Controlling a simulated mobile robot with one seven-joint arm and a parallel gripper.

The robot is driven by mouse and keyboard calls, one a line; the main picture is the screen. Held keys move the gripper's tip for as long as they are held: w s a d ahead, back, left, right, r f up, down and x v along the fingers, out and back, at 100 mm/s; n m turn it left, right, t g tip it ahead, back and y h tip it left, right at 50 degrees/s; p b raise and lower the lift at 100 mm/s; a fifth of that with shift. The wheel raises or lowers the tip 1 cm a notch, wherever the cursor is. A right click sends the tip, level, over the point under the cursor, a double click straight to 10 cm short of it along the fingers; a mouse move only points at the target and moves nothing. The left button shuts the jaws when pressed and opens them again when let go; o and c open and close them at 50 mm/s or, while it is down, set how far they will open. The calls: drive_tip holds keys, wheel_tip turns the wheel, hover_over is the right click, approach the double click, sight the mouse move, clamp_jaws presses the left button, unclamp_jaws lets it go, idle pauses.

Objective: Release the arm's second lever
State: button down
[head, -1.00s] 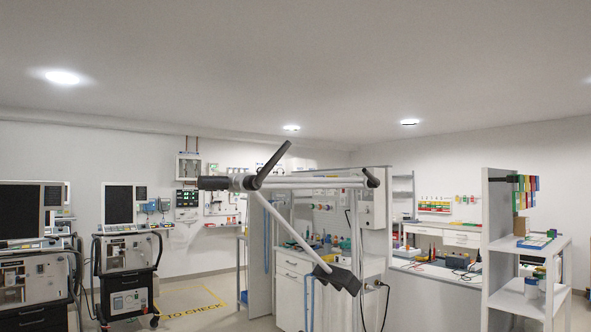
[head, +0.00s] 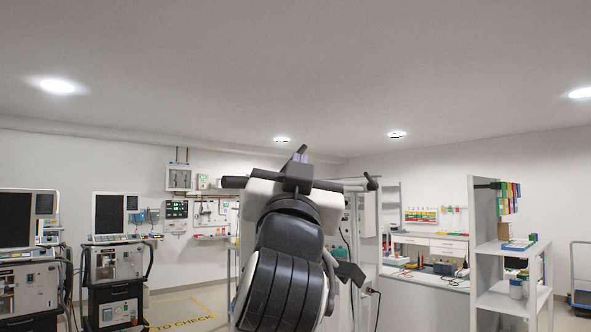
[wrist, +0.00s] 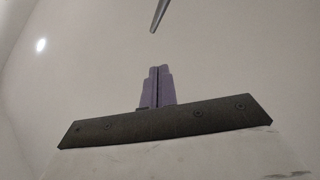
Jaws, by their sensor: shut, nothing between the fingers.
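The support arm's upper tube shows in the head view, with its dark left end (head: 234,182) and right end (head: 372,183) on either side of my arm. A dark lever's tip (head: 302,148) stands up just beyond my gripper (head: 299,157); my arm hides the rest of that lever. Another dark lever (head: 350,272) sits at the lower joint, partly behind my arm. In the wrist view my gripper's purple fingers (wrist: 157,70) are together and empty. A grey lever tip (wrist: 160,14) is ahead of them, apart from them. I cannot tell which lever is the second.
Ventilators (head: 115,265) stand at the left. A partition and shelf unit (head: 505,285) are at the right, with a workbench (head: 428,290) behind. Open floor with yellow marking (head: 180,310) lies left of my arm.

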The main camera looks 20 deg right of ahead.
sight(301, 149)
drive_tip(key=w+d+r+p, duration=0.2)
drive_tip(key=w+d+p, duration=0.1)
drive_tip(key=w, duration=0.4)
drive_tip(key=shift+w+r, duration=0.25)
drive_tip(key=shift+w, duration=0.05)
drive_tip(key=shift+w+d+m+g+h+p, duration=0.1)
drive_tip(key=shift+d+m+g+h+p, duration=0.1)
drive_tip(key=shift+m+g+p, duration=0.45)
drive_tip(key=shift+d+m+g+h+p, duration=0.1)
drive_tip(key=shift+m+g+h+p, duration=0.1)
drive_tip(key=shift+m+g+p, duration=0.4)
drive_tip(key=shift+w+d+f+m+g+p, duration=0.1)
drive_tip(key=shift+d+f+m+g+p, duration=0.15)
drive_tip(key=shift+m+g, duration=0.35)
drive_tip(key=shift+w+d+f+m+g+p, duration=0.1)
drive_tip(key=shift+d+f+m+g+p, duration=0.2)
drive_tip(key=shift+m, duration=0.35)
drive_tip(key=shift+a+r, duration=0.1)
drive_tip(key=shift+a, duration=0.05)
idle(0.5)
